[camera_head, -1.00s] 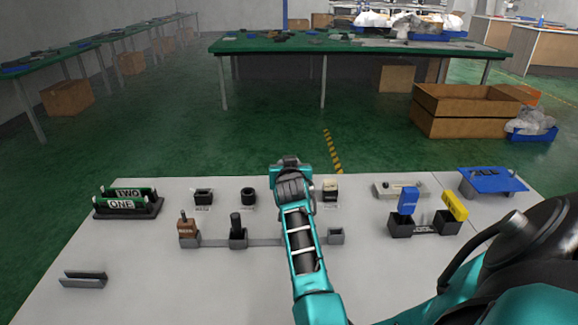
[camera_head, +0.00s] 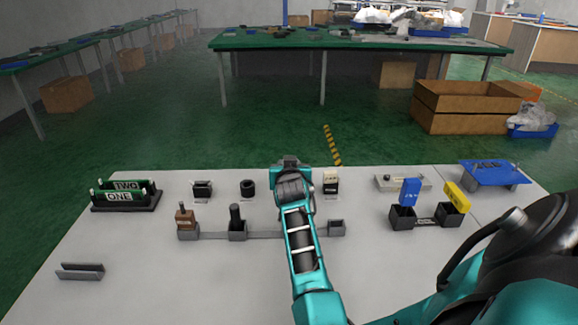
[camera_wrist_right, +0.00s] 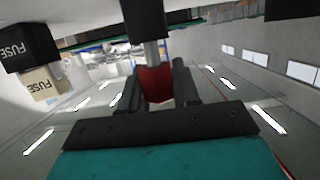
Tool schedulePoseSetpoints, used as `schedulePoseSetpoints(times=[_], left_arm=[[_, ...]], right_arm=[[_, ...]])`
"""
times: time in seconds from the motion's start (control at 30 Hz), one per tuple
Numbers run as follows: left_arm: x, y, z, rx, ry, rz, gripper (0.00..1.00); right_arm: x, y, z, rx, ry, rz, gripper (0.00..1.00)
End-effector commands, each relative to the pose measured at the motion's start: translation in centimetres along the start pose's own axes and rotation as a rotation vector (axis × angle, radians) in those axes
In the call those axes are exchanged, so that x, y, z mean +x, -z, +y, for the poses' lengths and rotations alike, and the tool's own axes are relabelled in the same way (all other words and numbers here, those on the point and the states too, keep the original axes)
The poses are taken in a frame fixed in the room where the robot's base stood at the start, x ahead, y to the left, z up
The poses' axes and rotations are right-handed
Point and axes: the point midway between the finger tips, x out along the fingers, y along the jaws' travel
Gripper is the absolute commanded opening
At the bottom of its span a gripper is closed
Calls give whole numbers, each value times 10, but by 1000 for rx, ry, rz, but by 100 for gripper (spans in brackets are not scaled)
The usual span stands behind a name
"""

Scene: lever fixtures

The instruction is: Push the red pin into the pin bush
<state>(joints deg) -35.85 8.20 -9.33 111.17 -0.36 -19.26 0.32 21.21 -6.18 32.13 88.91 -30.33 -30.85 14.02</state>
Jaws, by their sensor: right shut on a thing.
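In the right wrist view the red pin's red part (camera_wrist_right: 155,82) sits between the two dark fingers of my right gripper (camera_wrist_right: 157,88), which is shut on it. A grey shaft (camera_wrist_right: 152,53) runs from the red part to a black block (camera_wrist_right: 145,18), probably the pin bush. The shaft's end is hidden at that block, so I cannot tell how deep it sits. In the head view my right arm and wrist cover the pin, the bush and the fingertips. My left gripper is not in view.
Fuse blocks (camera_wrist_right: 28,48) stand to the left in the wrist view. On the light panel (camera_head: 190,285) a linkage with a black post (camera_head: 236,217) lies left of my arm. Blue (camera_head: 410,192) and yellow (camera_head: 457,197) levers stand right. The front left is mostly clear.

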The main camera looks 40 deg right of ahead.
Motion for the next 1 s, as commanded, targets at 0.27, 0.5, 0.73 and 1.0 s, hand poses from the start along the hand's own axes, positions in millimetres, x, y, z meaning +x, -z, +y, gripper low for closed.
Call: schedulePoseSetpoints(times=[0.27, 0.5, 0.73, 1.0], left_arm=[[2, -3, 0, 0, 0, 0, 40], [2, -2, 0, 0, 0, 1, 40], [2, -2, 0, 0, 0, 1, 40], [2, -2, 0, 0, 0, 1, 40]], right_arm=[[2, -6, 0, 0, 0, -2, 0], [2, -7, 0, 0, 0, -4, 36], [1, -6, 0, 0, 0, -2, 58], [1, -5, 0, 0, 0, -1, 61]])
